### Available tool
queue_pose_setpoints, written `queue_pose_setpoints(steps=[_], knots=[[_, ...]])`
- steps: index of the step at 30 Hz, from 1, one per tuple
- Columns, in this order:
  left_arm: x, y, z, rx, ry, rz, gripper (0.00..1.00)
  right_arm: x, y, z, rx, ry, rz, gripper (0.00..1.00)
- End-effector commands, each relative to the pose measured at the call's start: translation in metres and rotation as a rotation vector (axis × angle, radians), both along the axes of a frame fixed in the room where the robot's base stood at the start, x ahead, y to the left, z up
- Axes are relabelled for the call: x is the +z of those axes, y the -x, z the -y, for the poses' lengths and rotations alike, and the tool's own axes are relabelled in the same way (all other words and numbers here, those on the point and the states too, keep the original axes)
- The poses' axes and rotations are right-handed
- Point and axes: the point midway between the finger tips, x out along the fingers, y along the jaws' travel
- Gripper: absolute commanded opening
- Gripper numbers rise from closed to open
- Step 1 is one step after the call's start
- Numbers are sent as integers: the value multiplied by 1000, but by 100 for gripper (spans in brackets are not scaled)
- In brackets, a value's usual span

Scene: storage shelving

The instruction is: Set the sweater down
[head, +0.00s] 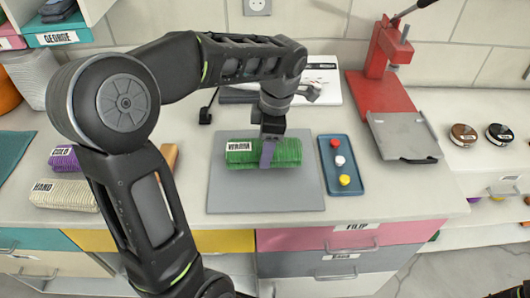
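A folded green sweater (288,152) with a white name label is over the back part of a flat grey mat (265,195) on the counter. My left gripper (268,152) reaches down onto the sweater from above. One greyish-purple finger lies against the sweater's near side, just right of the label. The other finger is hidden behind the sweater and wrist. How firmly the fingers close on it does not show. The sweater looks level and at or very near the mat; a small gap beneath it cannot be ruled out. My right gripper is out of view.
A blue tray (336,180) with red, white and yellow pieces stands right of the mat. A red press (383,75) and grey plate (405,135) stand behind. Labelled folded stacks, purple (66,158) and cream (62,195), lie left. The mat's front is bare.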

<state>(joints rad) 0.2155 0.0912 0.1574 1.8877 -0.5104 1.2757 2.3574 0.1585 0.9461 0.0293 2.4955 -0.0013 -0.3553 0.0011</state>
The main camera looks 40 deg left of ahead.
Motion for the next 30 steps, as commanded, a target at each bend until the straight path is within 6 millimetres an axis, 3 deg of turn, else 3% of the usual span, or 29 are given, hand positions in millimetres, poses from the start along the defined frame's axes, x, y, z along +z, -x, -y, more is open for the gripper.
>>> queue_pose_setpoints(steps=[6, 17, 18, 25, 30], knots=[[-24, 0, 0, 0, -1, -1, 6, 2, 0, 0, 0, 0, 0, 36], [-29, 0, 0, 0, -1, 1, 6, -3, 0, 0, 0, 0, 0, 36], [-28, 0, 0, 0, -1, -1, 61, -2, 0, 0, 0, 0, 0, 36], [-28, 0, 0, 0, -1, -1, 80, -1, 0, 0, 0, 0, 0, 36], [-28, 0, 0, 0, -1, -1, 81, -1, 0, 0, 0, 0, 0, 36]])
